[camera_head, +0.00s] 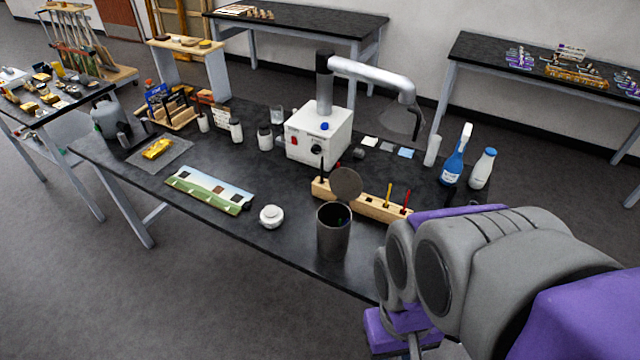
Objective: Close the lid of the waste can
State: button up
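The waste can (333,238) is a dark grey cylinder standing upright near the front edge of the black table. Its round brown-grey lid (345,183) stands raised at the back of the rim, so the can is open. Some small coloured bits show inside its mouth. My arm, grey and purple, fills the lower right, to the right of the can and apart from it in the picture. A purple and grey part at its lower end, likely my gripper (411,343), is cut by the bottom edge. Its fingers cannot be made out.
A wooden block with upright tools (372,205) stands just behind the can. A small white jar (271,216) and a patterned strip (210,190) lie to its left. A white box (318,133) with an extraction arm stands behind. Bottles (453,163) stand at right. Floor in front is clear.

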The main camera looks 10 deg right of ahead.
aim_at(344, 183)
jog(key=k, duration=0.25)
jog(key=k+j+u, duration=0.1)
jog(key=k+u, duration=0.25)
jog(key=k, duration=0.15)
jog(key=k+j+u, duration=0.3)
jog(key=k, duration=0.2)
jog(key=l+u, duration=0.2)
jog(key=u, duration=0.2)
jog(key=l+u, duration=0.25)
jog(key=u, duration=0.15)
jog(key=l+u, duration=0.2)
jog(key=u, duration=0.25)
jog(key=k+l+u, duration=0.1)
jog(key=u, duration=0.3)
jog(key=k+l, duration=0.25)
jog(key=l, duration=0.3)
jog(key=k+l, duration=0.2)
jog(key=l, duration=0.35)
jog(key=k+l, duration=0.25)
jog(key=l, duration=0.25)
jog(key=k+l, duration=0.25)
jog(key=l, duration=0.3)
jog(key=k+l, duration=0.2)
jog(key=l, duration=0.35)
jog(key=k+l, duration=0.25)
jog(key=l, duration=0.3)
jog(key=k+l, duration=0.25)
jog(key=l, duration=0.25)
jog(key=k+l, duration=0.25)
jog(key=l, duration=0.3)
